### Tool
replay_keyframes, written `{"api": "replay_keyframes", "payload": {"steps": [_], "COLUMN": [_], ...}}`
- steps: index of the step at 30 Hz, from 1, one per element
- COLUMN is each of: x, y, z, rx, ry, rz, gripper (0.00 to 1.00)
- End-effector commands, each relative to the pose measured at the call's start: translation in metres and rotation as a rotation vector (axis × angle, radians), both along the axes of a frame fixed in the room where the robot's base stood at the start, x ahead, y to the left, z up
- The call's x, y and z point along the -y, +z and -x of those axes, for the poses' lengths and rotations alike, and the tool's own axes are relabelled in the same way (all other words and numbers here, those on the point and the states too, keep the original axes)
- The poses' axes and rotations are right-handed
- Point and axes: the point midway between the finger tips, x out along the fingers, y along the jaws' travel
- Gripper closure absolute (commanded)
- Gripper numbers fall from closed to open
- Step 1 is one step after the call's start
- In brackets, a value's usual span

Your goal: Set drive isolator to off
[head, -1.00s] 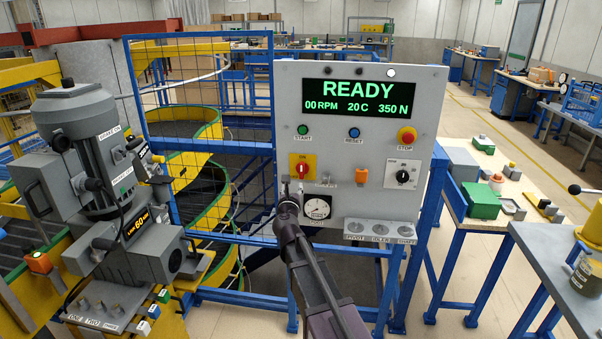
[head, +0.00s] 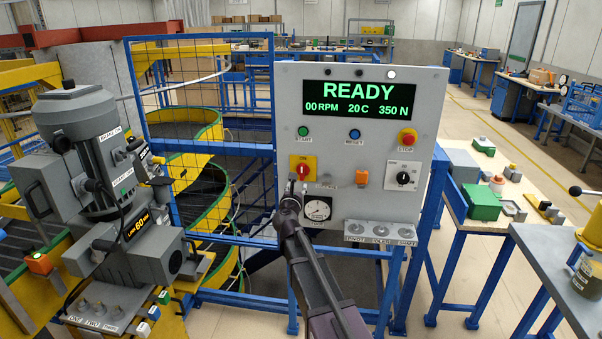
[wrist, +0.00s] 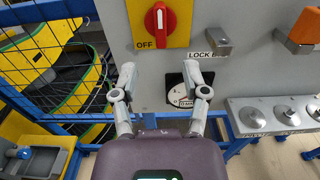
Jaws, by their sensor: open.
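The drive isolator is a red rotary knob (head: 303,171) on a yellow plate (head: 311,160), on the left of the grey control panel. In the wrist view the red knob (wrist: 159,17) stands upright at the top, with OFF printed at the lower left of its yellow plate (wrist: 180,33). My gripper (head: 297,187) is in front of the panel just below the knob. In the wrist view its two fingers (wrist: 160,75) are spread apart with nothing between them. The fingertips show below the knob and apart from it in the picture.
A metal lock bracket (wrist: 219,42) sticks out right of the plate. A dial gauge (head: 317,208) is below, partly behind a finger in the wrist view. An orange block (head: 361,177), a black selector (head: 403,177) and a ledge of round knobs (head: 380,231) are farther right.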

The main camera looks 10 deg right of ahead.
Motion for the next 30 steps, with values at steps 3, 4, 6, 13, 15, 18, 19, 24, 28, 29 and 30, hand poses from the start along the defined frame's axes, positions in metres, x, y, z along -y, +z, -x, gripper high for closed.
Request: {"api": "replay_keyframes", "payload": {"steps": [3,4,6,13,15,18,19,24,28,29,30], "x": [0.005,0.007,0.011,0.022,0.025,0.029,0.03,0.034,0.036,0.036,0.037], "y": [0.0,0.0,0.0,0.0,0.0,0.0,0.0,0.0,0.0,0.0,0.0], "z": [-0.019,-0.024,-0.034,-0.068,-0.077,-0.089,-0.092,-0.105,-0.108,-0.109,-0.109], "rx": [0.0,0.0,0.0,0.0,0.0,0.0,0.0,0.0,0.0,0.0,0.0], "ry": [-0.001,-0.001,-0.001,-0.001,-0.001,-0.001,-0.001,-0.001,-0.001,-0.001,-0.001], "rz": [0.0,0.0,0.0,0.0,0.0,0.0,0.0,0.0,0.0,0.0,0.0], "gripper": [0.41,0.41,0.41,0.41,0.41,0.41,0.41,0.41,0.41,0.41,0.41]}}
